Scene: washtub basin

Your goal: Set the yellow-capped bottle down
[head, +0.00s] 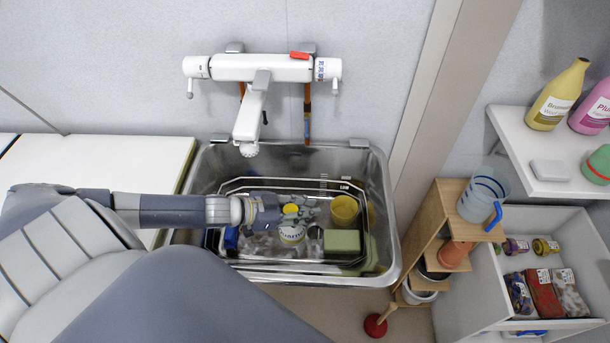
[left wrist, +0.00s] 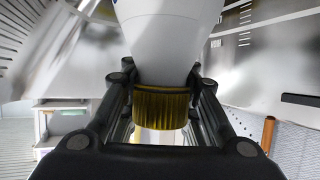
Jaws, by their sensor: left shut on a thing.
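The yellow-capped bottle (head: 291,233) is white with a printed label and shows in the head view inside the sink basin (head: 389,217). My left gripper (head: 292,209) reaches in from the left and is shut on the bottle at its yellow cap. In the left wrist view, the ribbed yellow cap (left wrist: 162,106) sits between the two fingers, with the white bottle body (left wrist: 168,40) beyond it. Whether the bottle's base touches anything is hidden. My right gripper is not in view.
A yellow cup (head: 344,209) and a green block (head: 341,242) stand right of the bottle. The white faucet (head: 250,121) hangs over the back. Shelves with bottles and a blue-handled jug (head: 482,196) are at the right.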

